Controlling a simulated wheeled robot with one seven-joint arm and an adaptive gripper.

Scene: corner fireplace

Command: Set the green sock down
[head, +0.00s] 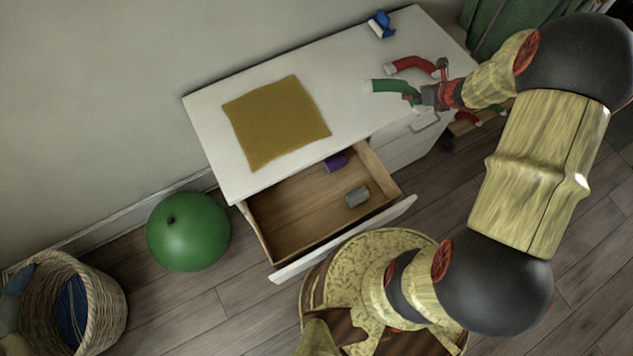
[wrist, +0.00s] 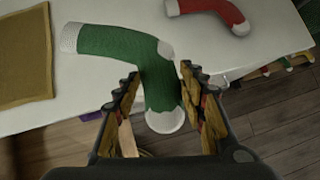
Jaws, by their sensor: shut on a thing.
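The green sock (wrist: 113,44) has white ends and a white heel patch. In the wrist view it lies between the two fingers of my gripper (wrist: 161,104), which is shut on it near one end. In the head view the green sock (head: 388,86) is at the right part of the white dresser top (head: 347,92), and my gripper (head: 418,97) holds it from the right, by the dresser's front edge. I cannot tell whether the sock touches the top.
A red sock (head: 412,64) lies just behind. A mustard cloth (head: 275,120) covers the left of the top; a blue and white item (head: 381,24) lies at the back. The open drawer (head: 300,212) holds a purple item (head: 335,162) and a grey item (head: 357,196). The middle top is bare.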

